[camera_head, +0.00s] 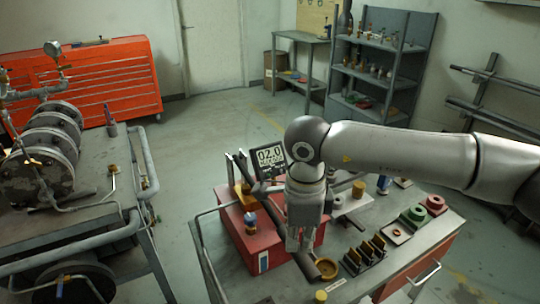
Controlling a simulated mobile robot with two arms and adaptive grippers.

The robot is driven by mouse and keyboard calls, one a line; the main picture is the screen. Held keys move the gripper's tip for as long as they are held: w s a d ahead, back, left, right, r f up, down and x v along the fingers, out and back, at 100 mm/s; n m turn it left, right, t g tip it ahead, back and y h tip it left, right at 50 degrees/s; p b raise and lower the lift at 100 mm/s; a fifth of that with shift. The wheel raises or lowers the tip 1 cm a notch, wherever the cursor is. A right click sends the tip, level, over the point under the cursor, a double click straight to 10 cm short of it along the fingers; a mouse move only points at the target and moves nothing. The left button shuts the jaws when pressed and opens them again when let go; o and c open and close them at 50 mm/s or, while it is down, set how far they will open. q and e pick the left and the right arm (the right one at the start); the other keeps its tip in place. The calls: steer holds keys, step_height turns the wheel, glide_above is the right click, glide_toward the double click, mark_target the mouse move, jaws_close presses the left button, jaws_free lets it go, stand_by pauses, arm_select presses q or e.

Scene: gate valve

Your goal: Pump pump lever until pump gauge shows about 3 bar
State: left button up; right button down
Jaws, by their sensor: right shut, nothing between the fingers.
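The pump (257,245) is a red box on the grey bench cart in the middle. Dark bars stand beside the gauge, and a dark bar shows below my gripper; I cannot tell for sure which is the pump lever. My right gripper (301,245) points down at the right side of the red box, with its fingers together and nothing seen between them. My arm and gripper hide part of the pump. My left gripper is not in view.
At left stands a cart with flanged pipework (42,150). A red tool chest (85,80) and grey shelves (382,65) stand behind. Floor between is clear.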

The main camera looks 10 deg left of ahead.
step_height(320, 180, up, 11)
steer(key=p, duration=0.5)
steer(key=shift+r, duration=0.1)
stand_by(1.3)
steer(key=shift+f+b, duration=2.3)
steer(key=shift+f, duration=0.75)
steer(key=shift+r, duration=0.1)
step_height(320, 180, up, 6)
steer(key=p, duration=0.3)
